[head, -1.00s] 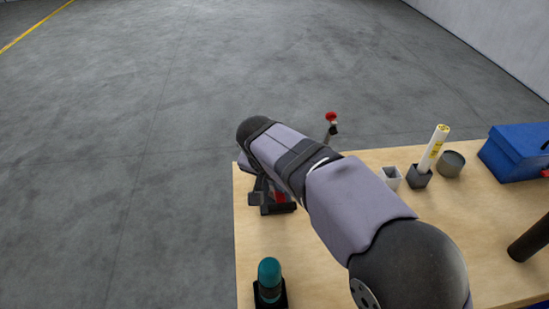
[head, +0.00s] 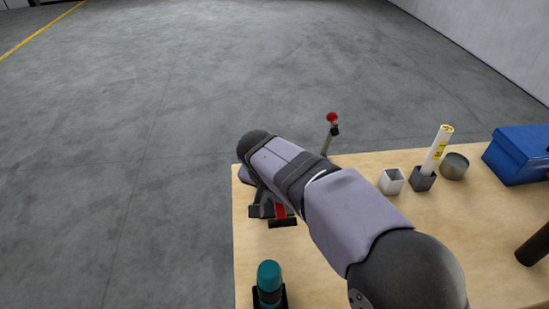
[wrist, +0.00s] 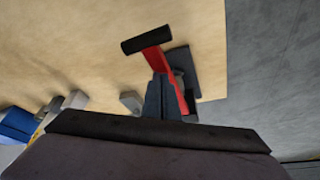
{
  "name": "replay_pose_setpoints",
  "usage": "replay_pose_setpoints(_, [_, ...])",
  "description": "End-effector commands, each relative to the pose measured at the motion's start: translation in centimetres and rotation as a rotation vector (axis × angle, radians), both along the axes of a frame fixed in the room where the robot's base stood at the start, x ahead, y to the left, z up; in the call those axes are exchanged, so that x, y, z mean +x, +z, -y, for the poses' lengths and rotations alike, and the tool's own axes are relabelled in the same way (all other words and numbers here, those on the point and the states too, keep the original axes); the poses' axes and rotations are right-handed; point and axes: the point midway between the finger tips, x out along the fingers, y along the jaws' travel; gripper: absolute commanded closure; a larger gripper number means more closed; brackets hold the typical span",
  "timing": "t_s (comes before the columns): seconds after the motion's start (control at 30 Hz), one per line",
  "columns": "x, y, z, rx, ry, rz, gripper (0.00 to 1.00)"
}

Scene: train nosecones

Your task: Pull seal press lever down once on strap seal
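A red bar with a black cross grip (wrist: 146,40) shows in the wrist view on a dark base (wrist: 183,62), near the table's corner. The same red part (head: 280,211) shows in the head view below my forearm, partly covered. A thin upright lever with a red knob (head: 332,118) rises behind my arm at the table's far edge; its foot is hidden. I cannot tell which of these is the seal press lever. A dark tapered shape in the wrist view, probably my gripper (wrist: 163,98), lies close beside the red bar. Its fingers are not clear, and contact cannot be told.
A teal-topped object (head: 269,279) stands at the table's (head: 345,255) near left. A white cup (head: 392,180), a dark holder with a white tube (head: 438,150), a grey round tin (head: 454,166) and a blue box (head: 520,153) stand to the right. Floor lies beyond the left edge.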

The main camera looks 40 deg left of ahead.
Motion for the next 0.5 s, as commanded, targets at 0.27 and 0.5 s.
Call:
replay_pose_setpoints(0.27, [-0.1,2.2,0.1,-0.003,-0.001,-0.002,1.0])
replay_pose_setpoints(0.5, [-0.1,4.3,0.1,-0.003,-0.001,-0.003,1.0])
